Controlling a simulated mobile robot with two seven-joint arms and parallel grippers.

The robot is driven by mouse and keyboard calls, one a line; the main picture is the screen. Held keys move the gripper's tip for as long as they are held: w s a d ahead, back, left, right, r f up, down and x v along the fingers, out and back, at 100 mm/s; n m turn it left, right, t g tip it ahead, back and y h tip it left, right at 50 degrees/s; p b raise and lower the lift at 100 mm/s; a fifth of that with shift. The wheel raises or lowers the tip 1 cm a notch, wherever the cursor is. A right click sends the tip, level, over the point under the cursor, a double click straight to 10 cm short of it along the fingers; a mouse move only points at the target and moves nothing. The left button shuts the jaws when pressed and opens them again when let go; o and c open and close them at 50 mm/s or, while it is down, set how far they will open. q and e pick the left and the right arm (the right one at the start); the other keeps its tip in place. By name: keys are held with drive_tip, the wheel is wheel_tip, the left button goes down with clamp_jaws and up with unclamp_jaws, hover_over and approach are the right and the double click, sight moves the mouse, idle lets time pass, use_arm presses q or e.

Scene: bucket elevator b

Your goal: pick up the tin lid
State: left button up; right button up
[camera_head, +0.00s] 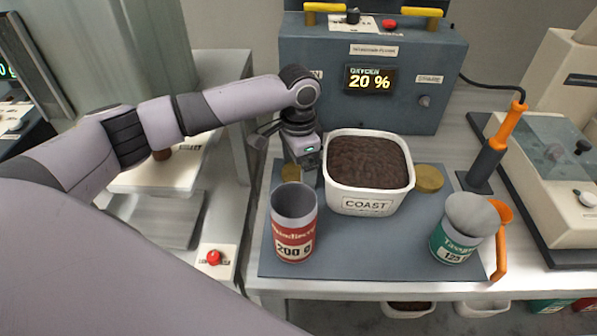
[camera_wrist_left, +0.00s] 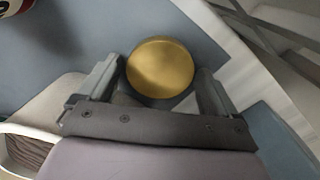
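A round gold tin lid (camera_head: 290,172) lies flat on the blue-grey mat, left of the white tub; my left gripper partly hides it. It also shows whole in the left wrist view (camera_wrist_left: 161,67). My left gripper (camera_head: 308,178) points down beside the tub's left wall. In the left wrist view its two fingers (camera_wrist_left: 160,82) are open, one on each side of the lid, with small gaps. A second gold disc (camera_head: 429,178) lies right of the tub. An open red and white tin (camera_head: 295,224) stands in front of my left gripper. My right gripper is not in view.
The white tub (camera_head: 368,175) of dark material stands close to my gripper's right. A teal tin (camera_head: 455,243) with a grey top stands front right, beside an orange handle (camera_head: 502,240). A grey machine (camera_head: 372,75) reading 20 % stands behind. The mat's (camera_head: 375,250) front middle is clear.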

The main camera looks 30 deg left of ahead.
use_arm(q)
drive_tip(key=c, duration=0.6)
drive_tip(key=shift+r, duration=0.1)
drive_tip(key=shift+c, duration=0.2)
